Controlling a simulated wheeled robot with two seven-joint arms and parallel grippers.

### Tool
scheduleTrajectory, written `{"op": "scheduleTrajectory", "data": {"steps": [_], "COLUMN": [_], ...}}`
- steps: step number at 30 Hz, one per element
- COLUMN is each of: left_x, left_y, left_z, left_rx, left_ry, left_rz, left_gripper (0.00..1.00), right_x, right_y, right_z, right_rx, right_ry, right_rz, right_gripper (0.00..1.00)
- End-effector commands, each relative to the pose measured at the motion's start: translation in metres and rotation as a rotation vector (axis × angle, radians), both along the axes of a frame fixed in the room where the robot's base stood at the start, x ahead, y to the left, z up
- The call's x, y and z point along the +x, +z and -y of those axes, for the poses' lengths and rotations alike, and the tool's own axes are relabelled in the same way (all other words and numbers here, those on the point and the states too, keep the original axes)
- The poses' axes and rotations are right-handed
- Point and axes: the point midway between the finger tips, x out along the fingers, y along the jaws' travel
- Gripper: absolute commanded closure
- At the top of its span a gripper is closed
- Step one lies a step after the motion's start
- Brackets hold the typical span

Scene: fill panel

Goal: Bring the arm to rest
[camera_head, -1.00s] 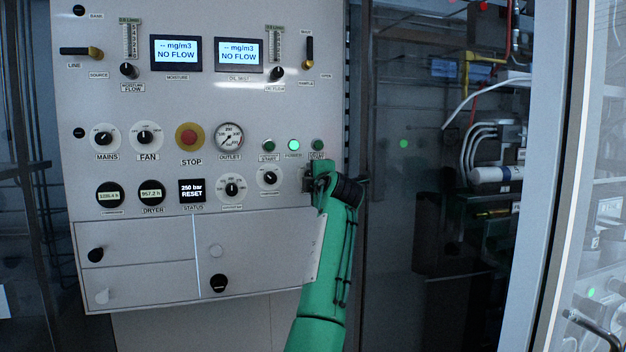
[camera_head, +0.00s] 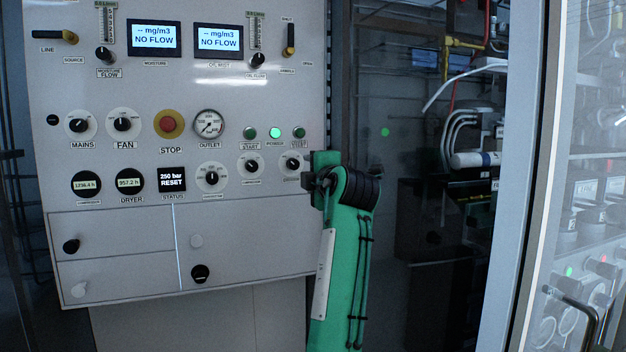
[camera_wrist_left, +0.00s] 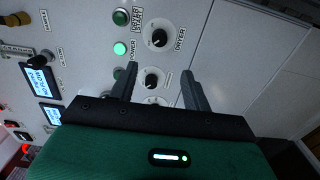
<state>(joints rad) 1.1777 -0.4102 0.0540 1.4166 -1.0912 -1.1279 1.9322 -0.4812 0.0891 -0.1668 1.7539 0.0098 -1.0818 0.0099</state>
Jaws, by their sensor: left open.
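My left gripper (camera_head: 318,185) is at the end of my green arm, near the right edge of the grey control panel (camera_head: 120,90). In the left wrist view its two dark fingers (camera_wrist_left: 158,85) stand apart with nothing between them. Beyond them is the panel face, with a black knob (camera_wrist_left: 152,80) seen between the fingers and a lit green button (camera_wrist_left: 120,49) to the left. In the head view the arm hides part of the panel's lower right edge. I cannot tell the exact gap between fingertips and panel. My right gripper is out of view.
The panel carries several knobs, a red stop button (camera_head: 168,124), an outlet gauge (camera_head: 208,124) and two NO FLOW displays (camera_head: 154,37). Right of the panel is a dark recess with pipes and a white cylinder (camera_head: 474,160). A pale upright frame (camera_head: 515,180) stands further right.

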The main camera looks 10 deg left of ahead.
Motion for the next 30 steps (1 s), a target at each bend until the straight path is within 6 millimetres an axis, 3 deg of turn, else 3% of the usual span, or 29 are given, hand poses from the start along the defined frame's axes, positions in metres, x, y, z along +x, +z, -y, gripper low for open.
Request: {"op": "scheduleTrajectory", "data": {"steps": [13, 17, 20, 25, 30], "left_x": [-0.008, -0.002, 0.008, 0.02, 0.012], "left_y": [0.0, -0.02, -0.064, -0.177, -0.293], "left_z": [0.006, 0.003, -0.001, -0.012, -0.02], "left_rx": [-0.001, 0.02, 0.067, 0.196, 0.333], "left_ry": [-0.001, -0.007, -0.028, -0.099, -0.201], "left_rz": [-0.001, -0.04, -0.127, -0.351, -0.572], "left_gripper": [0.51, 0.51, 0.51, 0.51, 0.51], "right_x": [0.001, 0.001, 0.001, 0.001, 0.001], "right_y": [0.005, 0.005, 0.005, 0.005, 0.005], "right_z": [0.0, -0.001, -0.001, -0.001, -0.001], "right_rx": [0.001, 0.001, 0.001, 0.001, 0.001], "right_ry": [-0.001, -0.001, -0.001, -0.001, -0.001], "right_rz": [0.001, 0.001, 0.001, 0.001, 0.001], "right_gripper": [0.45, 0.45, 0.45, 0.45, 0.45]}}
